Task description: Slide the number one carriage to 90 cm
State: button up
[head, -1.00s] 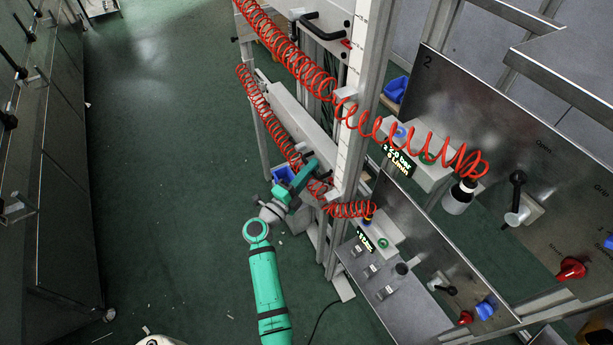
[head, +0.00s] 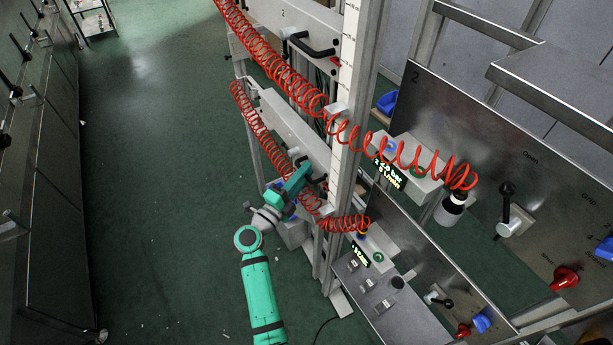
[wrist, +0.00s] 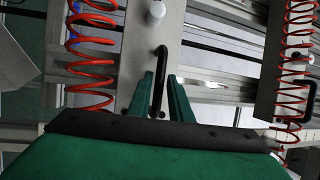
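The lower pale carriage (head: 292,128), which I take for number one, is on the frame below a carriage marked 2 (head: 300,18). My gripper (head: 302,178) is at the lower carriage's right end, beside its black handle. In the wrist view the black handle (wrist: 160,85) stands upright between the two green fingers of my gripper (wrist: 162,85). Narrow gaps seem to show on both sides of the handle, so the fingers look open around it. The white scale strip (head: 346,60) runs along the post; its marks are too small to read.
Red coiled hoses (head: 290,75) hang along both carriages, close to my gripper. Control panels with knobs (head: 520,150) stand to the right, with a lower panel (head: 375,290) under them. Dark cabinets (head: 45,200) line the left.

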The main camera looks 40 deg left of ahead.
jog(key=shift+f, duration=0.1)
jog(key=s+f, duration=0.1)
jog(key=s, duration=0.9)
jog(key=shift+s+f, duration=0.35)
jog(key=shift+f, duration=0.05)
jog(key=shift+d, duration=0.1)
